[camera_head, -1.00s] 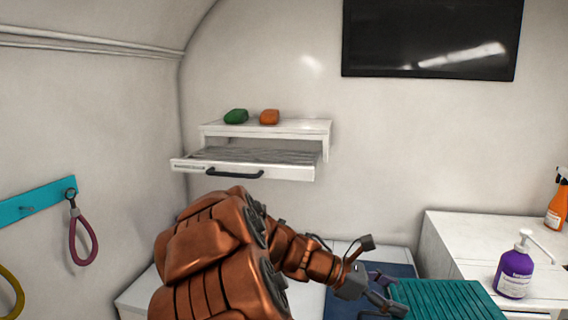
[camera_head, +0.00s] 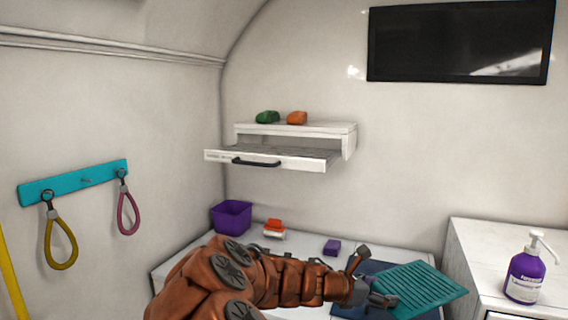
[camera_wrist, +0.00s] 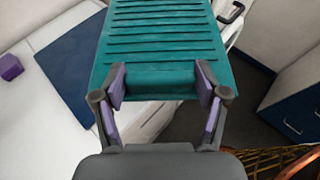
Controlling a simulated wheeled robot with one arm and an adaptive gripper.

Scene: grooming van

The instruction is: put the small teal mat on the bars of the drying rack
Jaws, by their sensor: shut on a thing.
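The small teal mat (camera_head: 420,287) is ribbed and sits in my gripper (camera_head: 372,285) at the right of my arm. In the wrist view the mat (camera_wrist: 165,45) extends away from my gripper (camera_wrist: 161,84), whose two purple-padded fingers are shut on its near edge. The mat is held above the dark blue pad and the white counter. The drying rack (camera_head: 325,165) is a white pulled-out drawer frame with grey bars and a dark handle, under a wall shelf. Its bars look bare. My gripper is below it and to its right.
Green and orange lumps (camera_head: 297,118) lie on the shelf above the rack. A purple bin (camera_head: 231,217), an orange-topped brush (camera_head: 274,228) and a purple block (camera_head: 332,247) stand on the counter. A purple pump bottle (camera_head: 525,272) stands at right. Leashes hang from a teal rail (camera_head: 75,183).

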